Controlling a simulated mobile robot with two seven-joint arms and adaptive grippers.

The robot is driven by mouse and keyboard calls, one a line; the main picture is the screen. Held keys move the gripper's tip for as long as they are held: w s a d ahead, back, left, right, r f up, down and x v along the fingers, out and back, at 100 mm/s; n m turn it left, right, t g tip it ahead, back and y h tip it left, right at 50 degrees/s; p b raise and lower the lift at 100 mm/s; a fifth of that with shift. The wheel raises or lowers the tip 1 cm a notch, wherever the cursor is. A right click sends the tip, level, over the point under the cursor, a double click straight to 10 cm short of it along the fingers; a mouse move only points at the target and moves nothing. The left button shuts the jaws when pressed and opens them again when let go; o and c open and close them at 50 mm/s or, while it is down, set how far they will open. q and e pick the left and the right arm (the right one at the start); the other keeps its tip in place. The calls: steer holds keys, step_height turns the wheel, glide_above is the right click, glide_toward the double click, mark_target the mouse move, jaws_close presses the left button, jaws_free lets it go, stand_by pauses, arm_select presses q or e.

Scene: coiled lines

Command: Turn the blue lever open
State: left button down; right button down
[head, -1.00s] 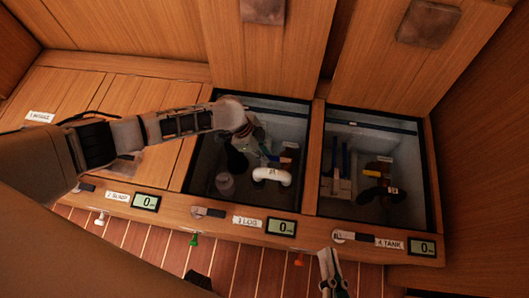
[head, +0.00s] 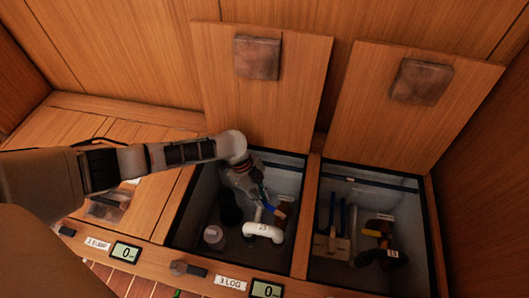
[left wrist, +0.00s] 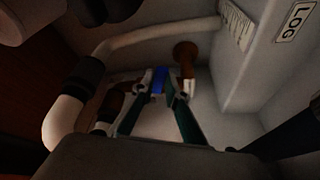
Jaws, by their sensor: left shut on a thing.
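My left gripper (head: 262,200) reaches down into the open locker (head: 300,195) labelled 3 LOG. In the left wrist view its two green fingers (left wrist: 163,84) are shut on the blue lever (left wrist: 159,79), with one fingertip on each side of it. In the head view the lever is mostly hidden by the gripper, beside a white bent pipe (head: 263,232). The lever's exact angle is hard to read in the dark. My right gripper is not in view.
Another open locker (head: 407,284) with pipes and blue parts lies to the right. Two raised lids (head: 262,105) (head: 365,110) lean behind.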

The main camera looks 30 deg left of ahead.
arm_select(q)
steer(key=c, duration=2)
jaws_free()
steer(key=v, duration=1.2)
